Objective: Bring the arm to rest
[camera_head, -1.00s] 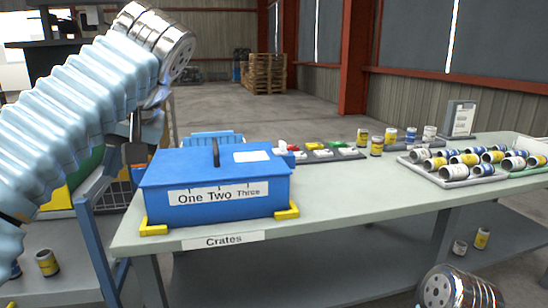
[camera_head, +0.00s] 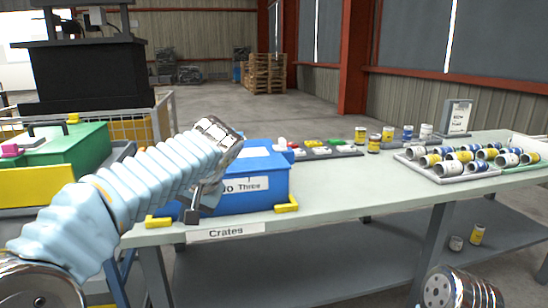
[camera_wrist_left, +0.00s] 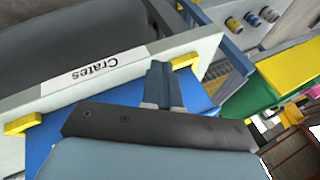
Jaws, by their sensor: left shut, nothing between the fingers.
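My left gripper (camera_head: 192,215) hangs below the bent left arm in front of the blue box, near the table's front edge. It is shut and empty, and its closed fingers show in the left wrist view (camera_wrist_left: 160,82). The blue box (camera_head: 262,178) sits on the table (camera_head: 350,190) between yellow corner stops. My arm hides its left part and most of its "One Two Three" label. Whether the gripper touches the box I cannot tell. My right gripper is out of view; only a metal part of my right arm shows at the lower right.
A "Crates" label (camera_head: 225,231) is on the table's front edge. A tray of cans (camera_head: 470,172) and several loose cans stand to the right. A green box (camera_head: 65,150) stands at the left. The table's middle front is clear.

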